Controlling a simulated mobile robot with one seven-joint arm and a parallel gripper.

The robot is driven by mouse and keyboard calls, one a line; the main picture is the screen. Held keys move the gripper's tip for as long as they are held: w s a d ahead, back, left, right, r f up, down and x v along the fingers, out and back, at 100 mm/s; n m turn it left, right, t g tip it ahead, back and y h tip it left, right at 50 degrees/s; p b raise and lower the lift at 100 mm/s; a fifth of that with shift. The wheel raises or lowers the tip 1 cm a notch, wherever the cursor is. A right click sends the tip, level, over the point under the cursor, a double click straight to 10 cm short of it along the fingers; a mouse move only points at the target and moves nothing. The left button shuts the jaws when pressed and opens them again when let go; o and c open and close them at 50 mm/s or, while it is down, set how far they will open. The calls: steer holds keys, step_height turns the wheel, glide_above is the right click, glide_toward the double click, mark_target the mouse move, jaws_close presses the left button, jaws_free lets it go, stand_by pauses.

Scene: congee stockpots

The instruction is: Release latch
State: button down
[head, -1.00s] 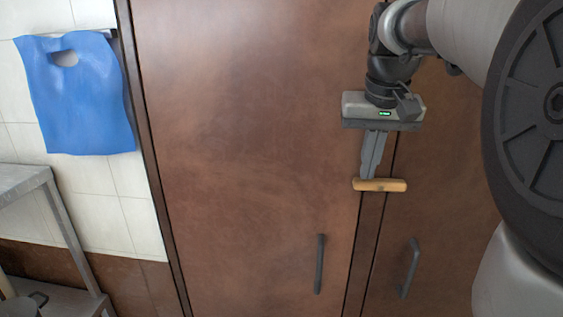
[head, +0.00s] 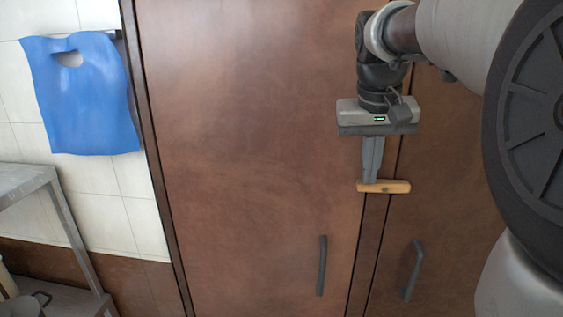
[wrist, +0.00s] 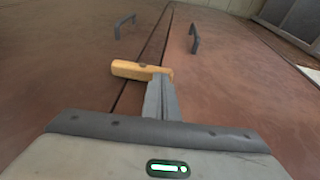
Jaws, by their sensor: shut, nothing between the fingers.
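The latch is a yellow-orange wooden bar (head: 390,187) lying nearly level across the gap between two brown cabinet doors. It also shows in the wrist view (wrist: 132,70). My gripper (head: 370,180) hangs in front of the doors with its fingers shut and empty. Its tips are at the bar's left end in the head view, and at the bar's right end in the wrist view (wrist: 160,78). The fingers overlap that end in the pictures; I cannot tell whether they touch it.
The left door (head: 250,150) and right door (head: 440,200) appear closed. Dark handles (head: 321,265) (head: 412,270) stand out below the bar. A blue bag-like item (head: 85,100) hangs on the tiled wall at left, above a metal shelf (head: 25,185).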

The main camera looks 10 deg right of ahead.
mark_target(358, 185)
steer(key=shift+a+f, duration=0.1)
steer(key=shift+a, duration=0.05)
steer(key=h, duration=0.1)
steer(key=a+f+h+b, duration=0.1)
steer(key=h, duration=0.1)
steer(key=f+g+h, duration=0.1)
steer(key=shift+w+a+n+b, duration=0.2)
steer(key=shift+w+n+b, duration=0.1)
steer(key=shift+b, duration=0.05)
steer(key=h+b, duration=0.1)
steer(key=f+h, duration=0.1)
steer(key=h, duration=0.1)
steer(key=shift+a+f+n+g+b, duration=0.2)
steer(key=shift+a+n+g+b, duration=0.05)
steer(key=shift+n+g+b, duration=0.1)
steer(key=f+h+b, duration=0.1)
steer(key=h, duration=0.1)
steer(key=shift+w+a+f+h+b, duration=0.1)
steer(key=shift+f+h+b, duration=0.1)
steer(key=shift+h+b, duration=0.15)
steer(key=shift+d+f+b, duration=0.25)
steer(key=shift+f+b, duration=0.65)
steer(key=shift+b, duration=0.25)
steer(key=shift+s+d+f+b, duration=0.2)
steer(key=shift+d+f+b, duration=0.05)
steer(key=shift+f+b, duration=0.2)
steer(key=shift+d+f, duration=0.15)
